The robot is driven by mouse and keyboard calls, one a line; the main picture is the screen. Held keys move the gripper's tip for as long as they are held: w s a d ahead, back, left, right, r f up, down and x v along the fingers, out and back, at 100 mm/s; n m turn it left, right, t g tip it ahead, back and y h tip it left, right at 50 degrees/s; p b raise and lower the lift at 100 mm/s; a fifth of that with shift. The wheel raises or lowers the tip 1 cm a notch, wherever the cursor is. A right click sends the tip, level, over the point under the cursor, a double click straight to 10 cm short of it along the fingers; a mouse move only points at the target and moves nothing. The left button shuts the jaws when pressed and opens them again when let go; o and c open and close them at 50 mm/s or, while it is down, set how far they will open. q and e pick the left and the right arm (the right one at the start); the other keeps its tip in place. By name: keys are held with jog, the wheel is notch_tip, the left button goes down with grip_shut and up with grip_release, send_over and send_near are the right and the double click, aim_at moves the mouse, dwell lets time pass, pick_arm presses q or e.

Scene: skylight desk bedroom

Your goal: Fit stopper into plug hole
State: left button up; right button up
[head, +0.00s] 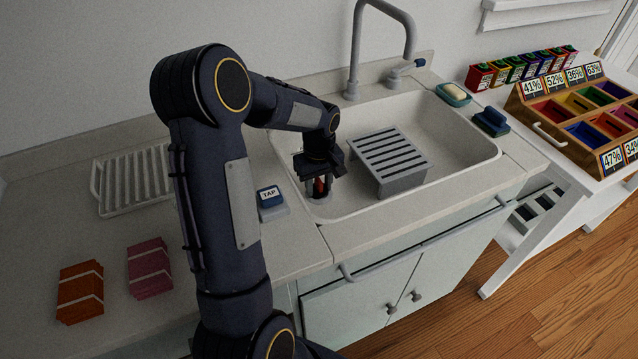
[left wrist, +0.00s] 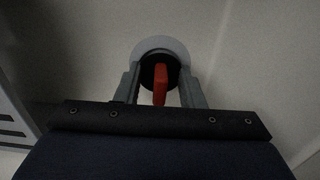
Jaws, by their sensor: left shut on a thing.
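My left gripper (head: 319,187) reaches down into the left end of the white sink (head: 455,163). It is shut on the stopper, whose red grip (head: 319,187) shows between the fingers. In the left wrist view the stopper's red grip (left wrist: 160,85) stands between the two grey fingers, with its black body behind it. The pale ring of the plug hole (left wrist: 160,42) shows around the far side of the black body. The plug hole's rim (head: 318,206) also shows just below the fingers in the head view. I cannot tell whether the stopper is above the hole or inside it.
A grey slatted rack (head: 390,155) stands in the sink, right of my gripper. The tap (head: 354,50) rises behind. A blue block labelled TAP (head: 269,197) sits on the left counter. A soap dish (head: 453,95) and a blue brush (head: 491,121) are at the right rim.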

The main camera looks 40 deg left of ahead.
dwell(0.6)
pick_arm(q)
jog(key=o, duration=1)
jog(key=shift+f, duration=0.1)
jog(key=shift+o, duration=0.2)
jog(key=shift+s, duration=0.1)
jog(key=shift+r+p, duration=0.35)
jog(key=shift+r, duration=3.55)
jog(key=shift+r, duration=0.1)
